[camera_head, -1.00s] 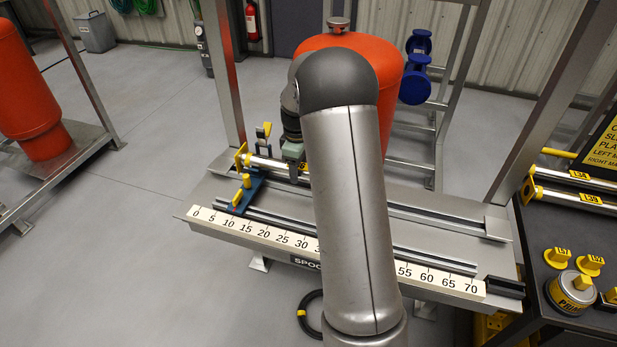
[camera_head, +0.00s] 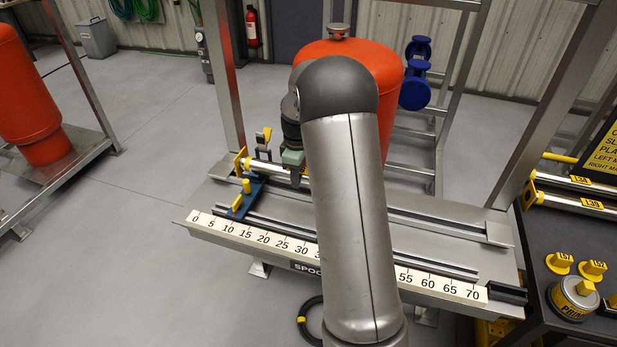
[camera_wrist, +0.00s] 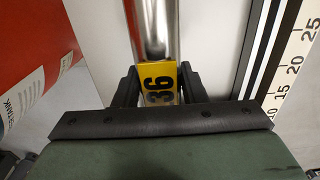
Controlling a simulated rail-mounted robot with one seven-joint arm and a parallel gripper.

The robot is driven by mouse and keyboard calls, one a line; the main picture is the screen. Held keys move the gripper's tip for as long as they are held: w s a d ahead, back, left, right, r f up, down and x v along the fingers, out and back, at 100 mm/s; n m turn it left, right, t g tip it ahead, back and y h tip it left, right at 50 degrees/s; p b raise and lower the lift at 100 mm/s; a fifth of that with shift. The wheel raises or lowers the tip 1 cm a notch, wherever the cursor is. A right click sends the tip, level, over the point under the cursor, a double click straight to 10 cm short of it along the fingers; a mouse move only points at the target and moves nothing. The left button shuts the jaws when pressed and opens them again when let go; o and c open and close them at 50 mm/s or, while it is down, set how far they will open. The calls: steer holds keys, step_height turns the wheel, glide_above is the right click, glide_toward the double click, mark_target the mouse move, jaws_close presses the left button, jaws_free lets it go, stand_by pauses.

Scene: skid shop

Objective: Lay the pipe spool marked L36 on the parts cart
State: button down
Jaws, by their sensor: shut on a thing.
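The pipe spool L36 (camera_head: 262,167) is a bright metal pipe with a yellow flange at its left end, lying along the back left of the measuring bench. In the wrist view its yellow tag (camera_wrist: 160,82) reads 36, and the pipe runs away between the fingers. My gripper (camera_head: 295,177) is shut on the spool at the tag. My forearm hides the spool's right part, and I cannot tell whether the spool is clear of the bench. The dark parts cart (camera_head: 540,262) stands at the right, with spools L38 (camera_head: 580,181) and L39 (camera_head: 590,205) at its back.
The bench (camera_head: 440,245) has a scale along its front, rails, and a blue stop (camera_head: 247,193) near 10. A grey post (camera_head: 560,95) rises between bench and cart. Yellow-capped parts (camera_head: 558,263) and a can (camera_head: 574,298) occupy the cart's front. A red tank (camera_head: 390,85) stands behind.

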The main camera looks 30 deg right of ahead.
steer(key=shift+r+p, duration=1.95)
steer(key=shift+r, duration=1.35)
